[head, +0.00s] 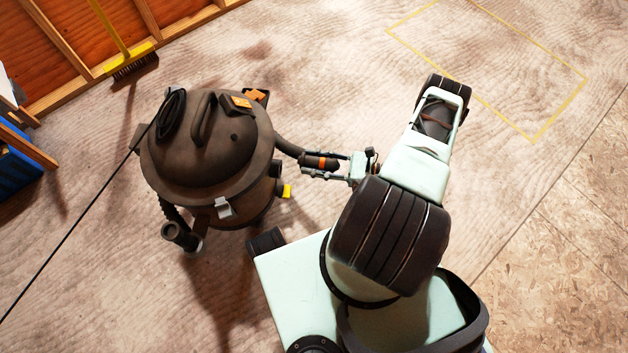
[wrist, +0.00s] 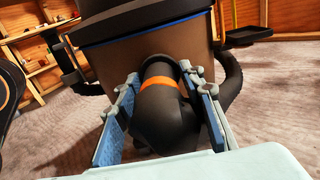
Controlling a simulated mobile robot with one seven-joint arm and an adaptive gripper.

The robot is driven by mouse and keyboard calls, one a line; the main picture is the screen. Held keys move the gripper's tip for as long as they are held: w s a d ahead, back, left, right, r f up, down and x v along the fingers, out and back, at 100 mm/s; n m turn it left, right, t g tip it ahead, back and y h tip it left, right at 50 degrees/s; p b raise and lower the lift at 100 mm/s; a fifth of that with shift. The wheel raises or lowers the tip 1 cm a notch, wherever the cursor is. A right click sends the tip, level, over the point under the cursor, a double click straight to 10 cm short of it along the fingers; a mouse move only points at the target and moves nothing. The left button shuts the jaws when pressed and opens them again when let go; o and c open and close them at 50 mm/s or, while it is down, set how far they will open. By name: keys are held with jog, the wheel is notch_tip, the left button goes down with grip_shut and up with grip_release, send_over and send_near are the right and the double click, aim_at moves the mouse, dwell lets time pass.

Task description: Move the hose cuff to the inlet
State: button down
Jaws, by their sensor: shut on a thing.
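A dark, round shop vacuum (head: 165,165) stands on the floor left of my arm. It fills the upper middle of the wrist view (wrist: 200,50). The black hose cuff with an orange band (head: 322,161) is between my gripper's fingers. My gripper (head: 312,166) is shut on it, one finger on each side. In the wrist view the cuff (wrist: 158,97) points at the drum wall, its far end close to the wall. I cannot tell whether they touch. The black hose (head: 290,147) curves by the drum's right side. The inlet cannot be made out; the cuff may hide it.
A yellow part (head: 287,191) sticks out of the drum's side. A black cord (head: 75,225) runs down to the left. A broom (head: 133,65) leans by the wooden wall, and a blue bin (head: 15,170) stands at the left. A yellow floor outline (head: 562,113) encloses clear floor.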

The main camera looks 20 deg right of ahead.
jog(key=shift+n+g+y, duration=0.3)
jog(key=shift+g, duration=0.1)
jog(key=f, duration=0.1)
jog(key=s+f, duration=0.1)
jog(key=f+b, duration=0.1)
jog(key=shift+s+a+f, duration=0.2)
jog(key=shift+s+f, duration=0.1)
jog(key=shift+s, duration=0.1)
jog(key=shift+x, duration=2.9)
jog(key=shift+w+a, duration=0.3)
jog(key=shift+a, duration=0.2)
jog(key=c, duration=1.2)
grip_release()
jog(key=shift+d, duration=0.1)
jog(key=v, duration=1.2)
